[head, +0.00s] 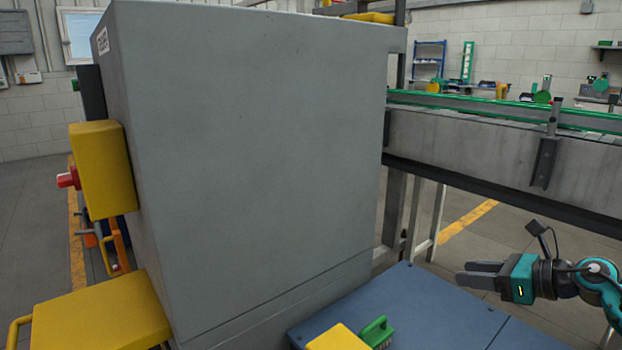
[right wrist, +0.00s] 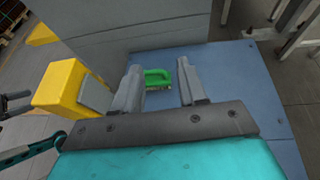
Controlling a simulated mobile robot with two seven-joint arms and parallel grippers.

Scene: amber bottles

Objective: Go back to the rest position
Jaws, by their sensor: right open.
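My right gripper (head: 463,275) is at the right of the head view, its dark fingers pointing left above the blue surface. It is open and holds nothing. No bottles are in view.
A large grey cabinet (head: 245,150) fills the middle, with a yellow box (head: 104,168) bearing a red knob on its left side. A blue surface (head: 440,310) lies in front. A conveyor (head: 490,150) with green rails runs behind on the right. Another yellow box (head: 100,315) is at lower left.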

